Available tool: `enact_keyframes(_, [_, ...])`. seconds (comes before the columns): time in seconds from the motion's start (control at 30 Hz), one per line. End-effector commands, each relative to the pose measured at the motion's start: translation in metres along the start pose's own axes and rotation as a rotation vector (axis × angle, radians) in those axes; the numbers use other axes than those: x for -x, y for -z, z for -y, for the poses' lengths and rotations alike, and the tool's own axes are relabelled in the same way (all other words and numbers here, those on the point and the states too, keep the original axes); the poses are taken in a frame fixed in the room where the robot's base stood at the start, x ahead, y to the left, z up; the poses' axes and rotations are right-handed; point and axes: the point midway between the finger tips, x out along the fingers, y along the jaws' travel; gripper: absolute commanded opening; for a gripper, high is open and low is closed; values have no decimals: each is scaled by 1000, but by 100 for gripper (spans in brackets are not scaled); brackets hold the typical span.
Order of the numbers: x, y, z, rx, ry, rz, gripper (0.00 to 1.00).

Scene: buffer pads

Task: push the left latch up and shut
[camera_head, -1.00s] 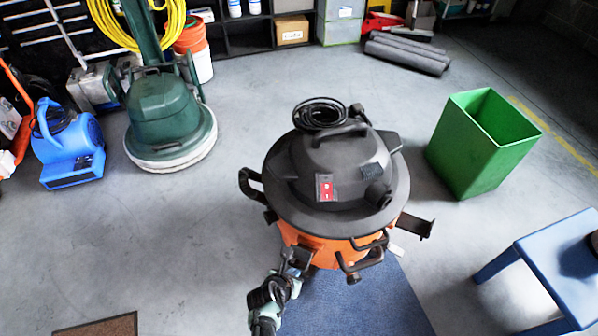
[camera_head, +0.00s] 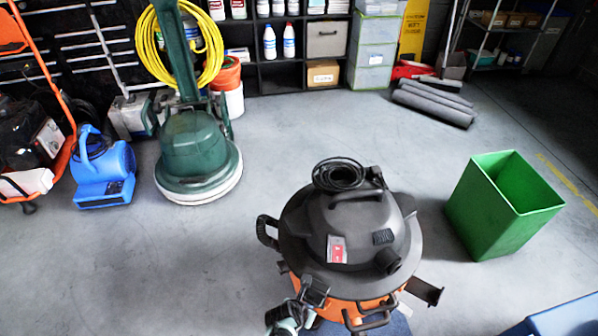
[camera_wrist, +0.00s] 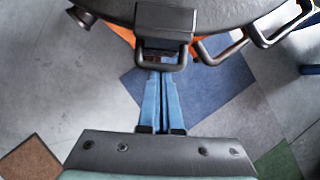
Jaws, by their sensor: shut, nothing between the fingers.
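The orange and black vacuum (camera_head: 345,240) stands in the lower middle of the head view. Its left latch (camera_head: 315,290) is a black plate with a loop at the front-left of the lid rim. In the wrist view the latch (camera_wrist: 165,22) lies against the rim, its loop towards me. I cannot tell whether it is fully seated. My gripper (camera_wrist: 163,72) is shut and empty, its blue fingertips at the loop, partly hidden under its bar. Contact is unclear. In the head view my gripper is mostly cut off by the bottom edge.
Another black loop (camera_wrist: 222,50) sits close to the right of the latch. A black side bracket (camera_head: 425,291) juts out right of the vacuum. A green bin (camera_head: 490,215) and a blue table (camera_head: 565,318) stand to the right.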

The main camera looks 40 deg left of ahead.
Motion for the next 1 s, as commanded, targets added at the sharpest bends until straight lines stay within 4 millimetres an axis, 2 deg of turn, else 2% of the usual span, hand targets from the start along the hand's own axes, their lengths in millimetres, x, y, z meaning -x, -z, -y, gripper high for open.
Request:
enact_keyframes(0.03, [1,-10,-1,-2,-4,13,0])
enact_keyframes(0.2, [2,-18,-2,-2,-6,20,0])
enact_keyframes(0.7, [2,-22,-2,-4,-8,26,0])
enact_keyframes(0.87, [0,-17,-2,-6,-7,23,0])
enact_keyframes(1.0, [-5,1,-5,-4,-5,15,0])
